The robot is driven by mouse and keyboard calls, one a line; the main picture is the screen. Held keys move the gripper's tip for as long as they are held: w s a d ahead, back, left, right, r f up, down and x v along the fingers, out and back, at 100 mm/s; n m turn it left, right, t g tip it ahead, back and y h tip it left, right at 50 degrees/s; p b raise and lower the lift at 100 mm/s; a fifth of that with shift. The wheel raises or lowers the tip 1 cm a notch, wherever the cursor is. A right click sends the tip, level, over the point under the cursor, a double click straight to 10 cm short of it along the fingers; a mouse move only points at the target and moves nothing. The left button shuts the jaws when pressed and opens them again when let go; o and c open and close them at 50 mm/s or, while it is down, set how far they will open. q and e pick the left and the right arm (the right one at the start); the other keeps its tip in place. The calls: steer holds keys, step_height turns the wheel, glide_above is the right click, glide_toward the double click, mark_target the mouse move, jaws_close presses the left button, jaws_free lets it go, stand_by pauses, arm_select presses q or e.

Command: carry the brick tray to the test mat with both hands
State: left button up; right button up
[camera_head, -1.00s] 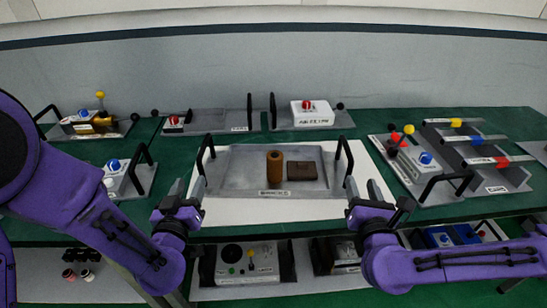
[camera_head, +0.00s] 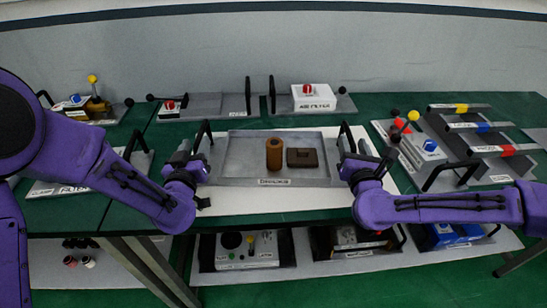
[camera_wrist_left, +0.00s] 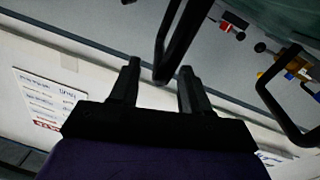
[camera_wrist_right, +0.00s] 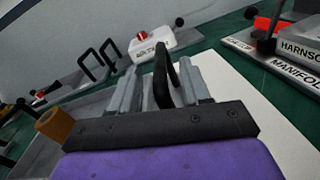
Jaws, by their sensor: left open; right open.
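The grey brick tray (camera_head: 232,160) stands on a white mat (camera_head: 225,203) in the middle of the green table. It holds a brown cylinder (camera_head: 274,155) and a dark brown brick (camera_head: 303,157), and has a black handle at each end. My left gripper (camera_head: 190,152) is open at the tray's left handle (camera_head: 203,138); in the left wrist view a black handle (camera_wrist_left: 178,45) reaches between the fingers. My right gripper (camera_head: 356,153) is open at the right handle (camera_head: 347,137); in the right wrist view that handle (camera_wrist_right: 160,72) stands between the fingers. Contact cannot be told.
Behind the tray stand other handled trays, one with a white box with a red knob (camera_head: 313,97). At right is a unit with red, yellow and blue parts (camera_head: 470,140). At left is a tray with a blue knob (camera_head: 75,99). A lower shelf (camera_head: 300,268) holds several devices.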

mark_target(351, 136)
arm_select(q)
steer(key=shift+w, duration=1.65)
arm_select(e)
steer(key=shift+w+d, duration=0.1)
steer(key=shift+w, duration=1.55)
arm_select(q)
steer(key=shift+c, duration=0.3)
arm_select(e)
steer(key=shift+c, duration=0.3)
arm_select(q)
steer(key=shift+d, duration=0.1)
jaws_close()
arm_select(e)
jaws_close()
arm_select(q)
steer(key=shift+d+r, duration=0.1)
arm_select(e)
steer(key=shift+r, duration=0.1)
